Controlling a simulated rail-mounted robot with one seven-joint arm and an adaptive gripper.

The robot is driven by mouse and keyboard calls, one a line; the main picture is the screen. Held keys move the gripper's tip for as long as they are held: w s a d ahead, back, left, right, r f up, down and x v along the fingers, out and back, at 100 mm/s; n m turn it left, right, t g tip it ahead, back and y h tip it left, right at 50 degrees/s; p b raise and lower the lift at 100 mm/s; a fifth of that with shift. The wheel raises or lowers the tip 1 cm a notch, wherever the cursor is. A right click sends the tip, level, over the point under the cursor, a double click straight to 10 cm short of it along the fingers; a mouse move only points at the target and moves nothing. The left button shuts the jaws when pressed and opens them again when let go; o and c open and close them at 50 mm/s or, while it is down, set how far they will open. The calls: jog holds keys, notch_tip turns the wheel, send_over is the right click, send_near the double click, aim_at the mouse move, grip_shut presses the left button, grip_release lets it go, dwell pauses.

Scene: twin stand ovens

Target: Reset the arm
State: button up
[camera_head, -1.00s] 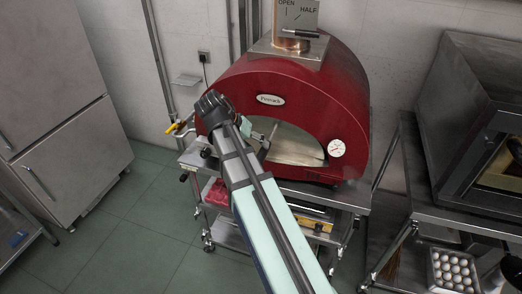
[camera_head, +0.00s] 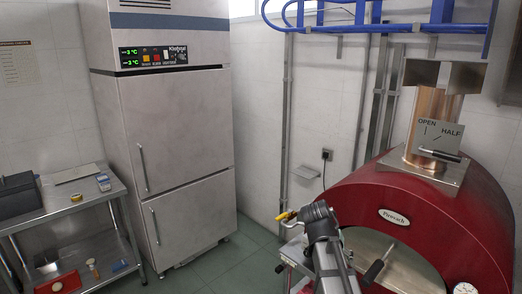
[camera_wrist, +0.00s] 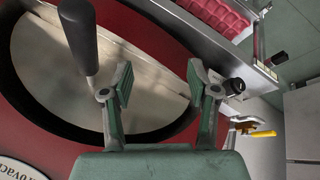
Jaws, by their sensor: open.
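My gripper (camera_wrist: 158,88) is open and empty in the wrist view, its two green-padded fingers spread apart. It is in front of the mouth of the red oven (camera_wrist: 150,20). A dark handle (camera_wrist: 77,35) on a metal rod shows left of the left finger, apart from my jaws as far as I can tell. In the head view my arm reaches up at the lower middle, in front of the red oven (camera_head: 440,210). The gripper's fingertips cannot be made out there.
A yellow-handled tool (camera_head: 286,216) is at the oven stand's left side. A tall steel fridge (camera_head: 180,140) stands left of the oven. A steel table (camera_head: 75,215) is at far left. A blue rack (camera_head: 380,28) hangs above. Green floor (camera_head: 235,255) is open between fridge and oven.

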jog(key=s+a+f+n+g+y, duration=0.15)
jog(key=s+f, duration=0.25)
jog(key=f, duration=0.7)
jog(key=s+a+f+n+y+b, duration=0.1)
jog(key=s+a+f, duration=0.3)
jog(key=f, duration=0.7)
jog(key=s+a+f+n+g+y, duration=0.1)
jog(key=s+f, duration=0.4)
jog(key=f, duration=0.6)
jog(key=s+f+g, duration=0.2)
jog(key=s+f, duration=0.4)
jog(key=s, duration=0.3)
jog(key=s+a+f+g+y+b, duration=0.1)
jog(key=s+f, duration=0.5)
jog(key=s, duration=0.4)
jog(key=s+a+f+g, duration=0.1)
jog(key=s+f+g, duration=0.1)
jog(key=s+f, duration=0.4)
jog(key=s, duration=0.4)
jog(key=shift+f+g+y+b, duration=0.2)
jog(key=shift+g+y+b, duration=0.15)
jog(key=shift+a, duration=0.1)
